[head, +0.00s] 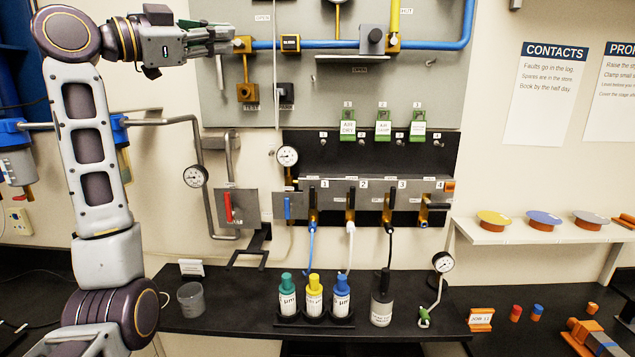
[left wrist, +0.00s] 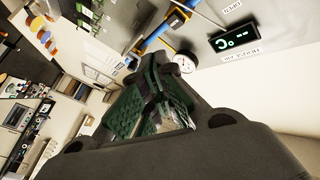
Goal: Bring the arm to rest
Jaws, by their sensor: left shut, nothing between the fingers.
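My left arm rises from the bottom left of the head view and bends at the top, so the left gripper (head: 226,40) points right. The gripper is shut and empty, in front of the upper grey panel (head: 330,90) near the left end of the blue pipe (head: 425,45). I cannot tell whether it touches the pipe. In the left wrist view the closed green-padded fingers (left wrist: 150,105) show with nothing held between them. My right gripper is in neither view.
Below are a dark panel with green tags (head: 383,125), a valve row, and a black bench (head: 235,310) with capped bottles (head: 314,295) and a grey cup (head: 191,299). A shelf (head: 530,235) with coloured discs is at right. A gauge (left wrist: 184,64) and lit display (left wrist: 235,38) show in the wrist view.

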